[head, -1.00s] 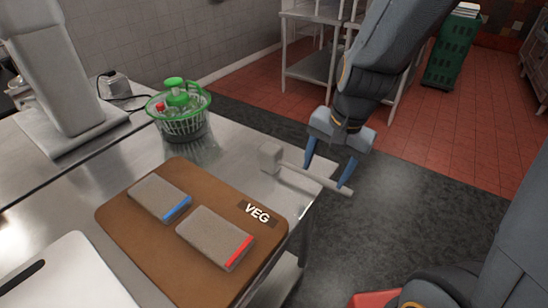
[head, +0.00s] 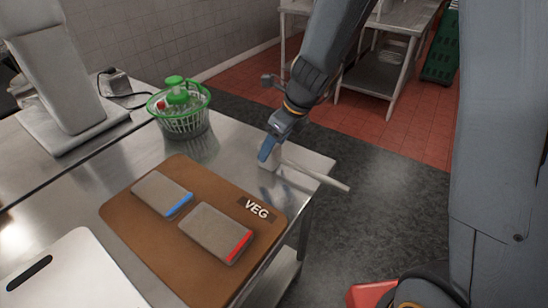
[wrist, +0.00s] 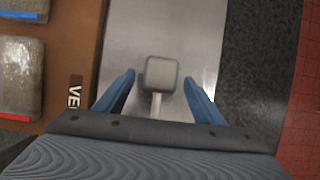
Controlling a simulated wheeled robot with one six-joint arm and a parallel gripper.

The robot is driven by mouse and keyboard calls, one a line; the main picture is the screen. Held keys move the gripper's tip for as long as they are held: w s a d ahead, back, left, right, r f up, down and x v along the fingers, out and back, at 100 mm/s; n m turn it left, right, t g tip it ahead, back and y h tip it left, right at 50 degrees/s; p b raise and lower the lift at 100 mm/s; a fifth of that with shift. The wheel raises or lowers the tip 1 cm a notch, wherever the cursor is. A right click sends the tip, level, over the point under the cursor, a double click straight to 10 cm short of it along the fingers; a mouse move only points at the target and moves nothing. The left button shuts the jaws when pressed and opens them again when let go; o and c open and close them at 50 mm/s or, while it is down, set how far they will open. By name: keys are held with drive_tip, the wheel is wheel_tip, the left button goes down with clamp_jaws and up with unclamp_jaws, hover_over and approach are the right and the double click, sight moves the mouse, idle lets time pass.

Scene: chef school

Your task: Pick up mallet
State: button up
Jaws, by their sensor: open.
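The mallet (head: 312,176) lies on the steel table near its right corner, its pale handle pointing right and sticking out past the table edge. In the head view its head is partly hidden behind my gripper (head: 268,152). In the wrist view the mallet's square grey head (wrist: 161,73) lies ahead between my two blue fingers, with a short piece of handle below it. My gripper (wrist: 158,97) is open, with a gap between each finger and the mallet. The rest of the handle is hidden under my gripper in that view.
A brown VEG board (head: 150,228) with two grey blocks lies to the left of the mallet. A green basket (head: 182,122) with bottles stands behind. A white board (head: 75,275) is at the front left. Dark floor lies beyond the table's right edge.

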drive_tip(key=x, duration=0.5)
drive_tip(key=shift+s+d+f+b, duration=0.1)
drive_tip(key=shift+d+f+b, duration=0.05)
drive_tip(key=shift+b, duration=0.2)
drive_tip(key=c, duration=1.6)
